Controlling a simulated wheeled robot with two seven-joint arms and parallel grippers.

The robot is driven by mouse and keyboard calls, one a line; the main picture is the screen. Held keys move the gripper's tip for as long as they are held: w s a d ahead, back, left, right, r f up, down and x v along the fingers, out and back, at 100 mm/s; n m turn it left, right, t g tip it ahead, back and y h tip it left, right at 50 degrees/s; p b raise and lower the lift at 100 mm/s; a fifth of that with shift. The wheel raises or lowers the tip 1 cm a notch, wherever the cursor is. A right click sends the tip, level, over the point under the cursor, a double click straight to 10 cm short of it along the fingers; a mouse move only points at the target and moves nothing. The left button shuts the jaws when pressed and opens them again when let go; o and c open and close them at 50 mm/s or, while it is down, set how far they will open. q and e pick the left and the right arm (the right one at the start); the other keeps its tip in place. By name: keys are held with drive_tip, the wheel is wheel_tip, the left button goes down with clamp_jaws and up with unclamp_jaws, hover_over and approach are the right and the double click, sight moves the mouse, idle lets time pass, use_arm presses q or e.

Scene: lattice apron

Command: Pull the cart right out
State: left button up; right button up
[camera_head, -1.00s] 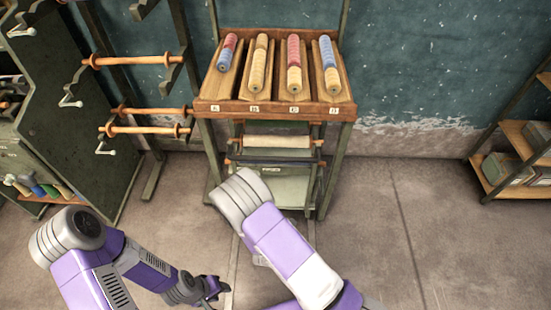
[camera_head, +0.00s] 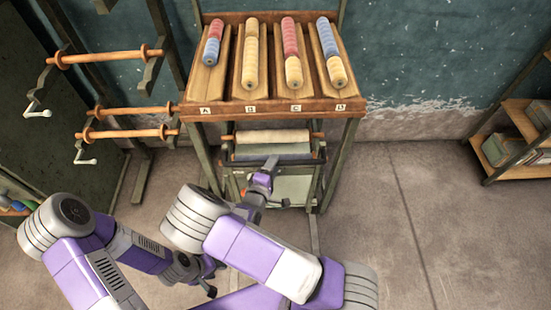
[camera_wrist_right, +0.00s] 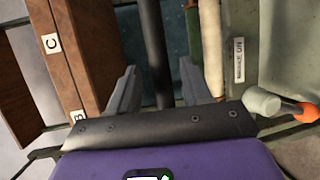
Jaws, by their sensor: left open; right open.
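The cart (camera_head: 290,186) is a grey-green metal frame with a pale roller across its top. It stands beneath the wooden rack table, between its legs. A dark bar (camera_wrist_right: 152,45) crosses the cart's front. My right gripper (camera_head: 271,163) is open at the cart's front. In the right wrist view, the bar runs between the spread fingers of this gripper (camera_wrist_right: 158,68); I cannot tell whether they touch it. My left gripper (camera_head: 208,282) hangs low over the floor at lower left, apart from the cart. Its fingers are too small to judge by eye.
The wooden rack table (camera_head: 262,107) above the cart holds rows of coloured discs in slots A to D. Spindles (camera_head: 125,133) with cranks stand at left. A shelf (camera_head: 521,150) stands at far right. The floor (camera_head: 410,230) at right is clear.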

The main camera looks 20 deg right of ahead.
drive_tip(key=x, duration=0.3)
drive_tip(key=shift+w+d+f+b, duration=0.1)
drive_tip(key=shift+w+d+b, duration=0.15)
drive_tip(key=shift+b, duration=0.15)
clamp_jaws()
drive_tip(key=shift+a, duration=0.1)
